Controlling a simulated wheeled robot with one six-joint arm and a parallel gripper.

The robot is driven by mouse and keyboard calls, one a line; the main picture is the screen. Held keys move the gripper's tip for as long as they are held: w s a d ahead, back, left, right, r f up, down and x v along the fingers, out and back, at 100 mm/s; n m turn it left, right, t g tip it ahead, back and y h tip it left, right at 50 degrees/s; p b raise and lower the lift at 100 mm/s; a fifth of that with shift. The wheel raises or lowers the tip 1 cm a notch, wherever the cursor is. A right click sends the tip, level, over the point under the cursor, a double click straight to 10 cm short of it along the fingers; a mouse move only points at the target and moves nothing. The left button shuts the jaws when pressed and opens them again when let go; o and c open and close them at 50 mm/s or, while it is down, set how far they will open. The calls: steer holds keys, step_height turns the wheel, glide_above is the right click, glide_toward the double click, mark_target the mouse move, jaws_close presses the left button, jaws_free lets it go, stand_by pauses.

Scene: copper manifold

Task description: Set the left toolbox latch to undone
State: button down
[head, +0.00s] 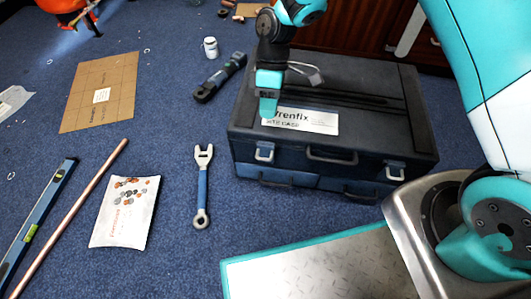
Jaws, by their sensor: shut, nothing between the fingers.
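The toolbox (375,115) is a dark blue-black case standing closed on the carpet, right of the picture's middle. The right latch (395,171) is on the same face, beyond the front handle (331,157). My gripper (268,108) is shut and empty. It points down in front of or over the lid's left part, above the left latch and apart from it, beside the white label (306,121).
A blue wrench (202,187) lies left of the toolbox. A dark power tool (220,78) and a white jar (210,47) lie behind it. A parts bag (125,211), copper pipe (80,220), level (37,222) and cardboard (101,93) lie farther left. Carpet before the left latch is clear.

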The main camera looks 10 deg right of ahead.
mark_target(264, 147)
steer(key=b+x, duration=0.6)
steer(key=x, duration=0.4)
steer(key=shift+s+a+r, duration=0.1)
steer(key=shift+s+a, duration=0.05)
stand_by(0.4)
